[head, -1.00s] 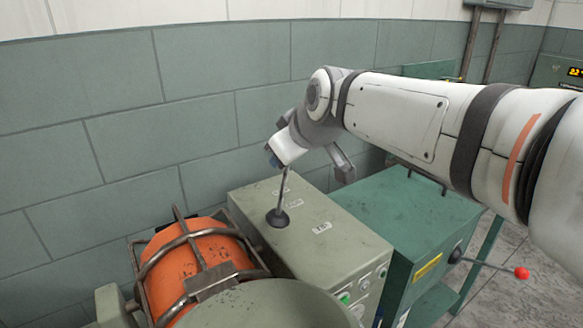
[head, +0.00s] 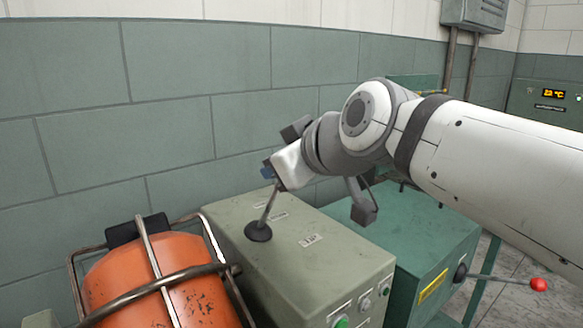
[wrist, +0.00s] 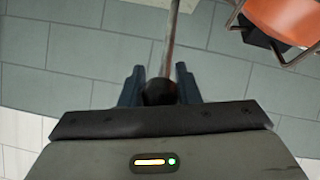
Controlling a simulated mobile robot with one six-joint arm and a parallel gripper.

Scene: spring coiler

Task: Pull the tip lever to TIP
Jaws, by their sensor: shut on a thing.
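The tip lever (head: 268,205) is a thin metal rod rising from a black boot (head: 258,232) on top of a grey-green box (head: 340,268). It leans to the right in the head view. My gripper (head: 272,174) is at its upper end, and the housing hides the knob there. In the wrist view, the dark round knob (wrist: 159,92) sits between the two blue fingers, and the rod (wrist: 172,40) runs away from it. My gripper is shut on this knob. Small white labels (head: 310,240) lie on the box top beside the boot; their text is too small to read.
An orange drum (head: 165,280) in a metal cage stands at the left. A teal cabinet (head: 430,240) with a red-knobbed lever (head: 538,285) stands at the right. A tiled wall (head: 160,110) is close behind the box.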

